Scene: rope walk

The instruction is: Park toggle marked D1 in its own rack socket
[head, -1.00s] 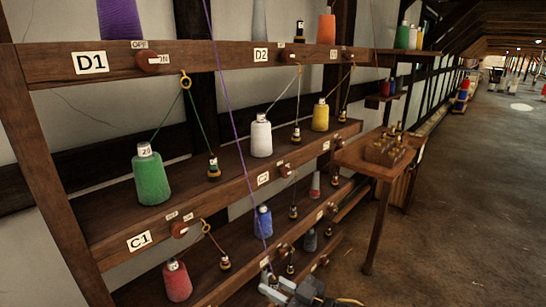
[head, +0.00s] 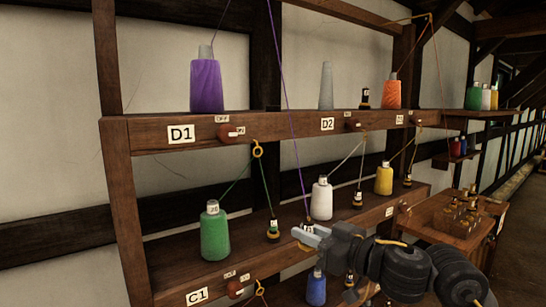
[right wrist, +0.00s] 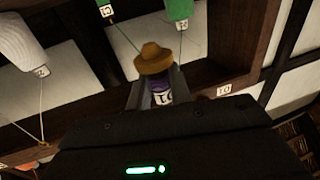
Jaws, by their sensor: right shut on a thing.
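My right gripper (head: 312,235) is in front of the middle shelf, below the sign D2. In the right wrist view its jaws (right wrist: 158,88) are shut on a toggle (right wrist: 154,60) with a tan wooden end, a purple band and a white label, whose mark reads poorly. A purple thread (head: 288,95) runs from above down to this gripper. The sign D1 (head: 180,134) is on the upper rail, under a purple cone (head: 206,85). A socket for D1 cannot be made out. My left gripper is not in view.
A green cone (head: 214,235), a white cone (head: 322,200) and a yellow cone (head: 384,180) stand on the middle shelf with small toggles between them. A red-brown switch (head: 231,132) sticks out beside D1. A small wooden table (head: 440,232) with brass-topped pieces stands at right.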

